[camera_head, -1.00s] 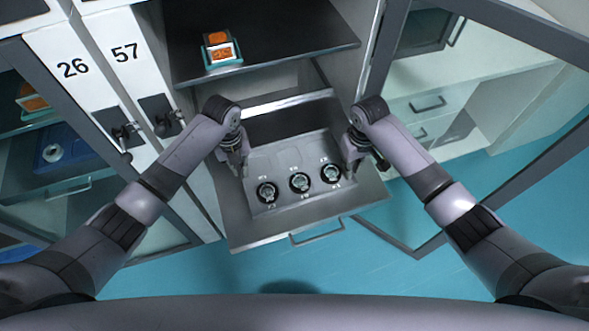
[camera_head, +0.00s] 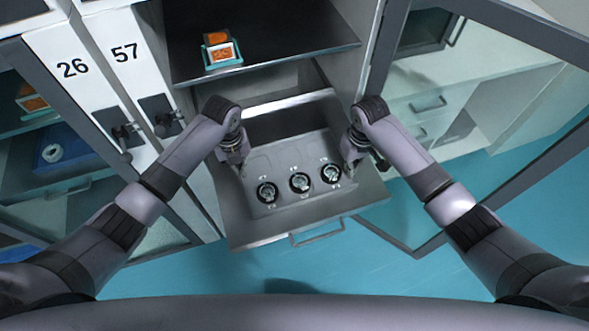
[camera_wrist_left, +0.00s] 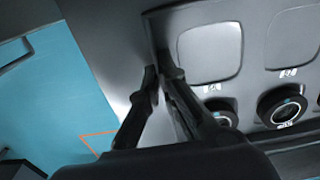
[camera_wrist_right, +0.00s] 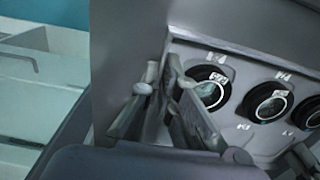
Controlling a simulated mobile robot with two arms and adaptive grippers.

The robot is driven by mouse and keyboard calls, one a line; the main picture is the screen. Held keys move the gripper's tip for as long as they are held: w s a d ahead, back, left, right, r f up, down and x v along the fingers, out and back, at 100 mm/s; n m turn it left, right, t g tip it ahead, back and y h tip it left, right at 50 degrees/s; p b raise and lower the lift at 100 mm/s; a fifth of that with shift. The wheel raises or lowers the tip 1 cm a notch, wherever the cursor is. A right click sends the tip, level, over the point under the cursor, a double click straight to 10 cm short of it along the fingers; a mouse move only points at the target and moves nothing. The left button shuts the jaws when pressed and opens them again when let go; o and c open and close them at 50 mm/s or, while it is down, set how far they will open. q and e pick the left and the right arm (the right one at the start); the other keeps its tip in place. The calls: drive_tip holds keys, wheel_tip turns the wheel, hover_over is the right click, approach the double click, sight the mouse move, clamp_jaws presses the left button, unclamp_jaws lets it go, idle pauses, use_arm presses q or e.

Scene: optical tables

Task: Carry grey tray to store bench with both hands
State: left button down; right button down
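The grey tray (camera_head: 290,160) lies in the pulled-out drawer, with several black-ringed round parts in a row along its front; the rings show in both wrist views. My left gripper (camera_head: 238,165) is at the tray's left edge. In the left wrist view its fingers (camera_wrist_left: 160,72) are close together, one on each side of the tray's side wall. My right gripper (camera_head: 350,165) is at the right edge. In the right wrist view its fingertips (camera_wrist_right: 162,72) converge on the tray's rim. Both look closed on the rim, though the contact is partly hidden. The store bench cannot be identified.
The open drawer (camera_head: 245,233) surrounds the tray, its front handle (camera_head: 317,236) facing me. A dark shelf (camera_head: 270,62) above holds an orange-and-teal item (camera_head: 221,50). Cabinet doors numbered 26 and 57 stand left; an open glass door (camera_head: 480,190) stands right. Teal floor is clear in front.

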use_arm(q)
drive_tip(key=shift+r, duration=0.2)
use_arm(e)
drive_tip(key=shift+r, duration=0.2)
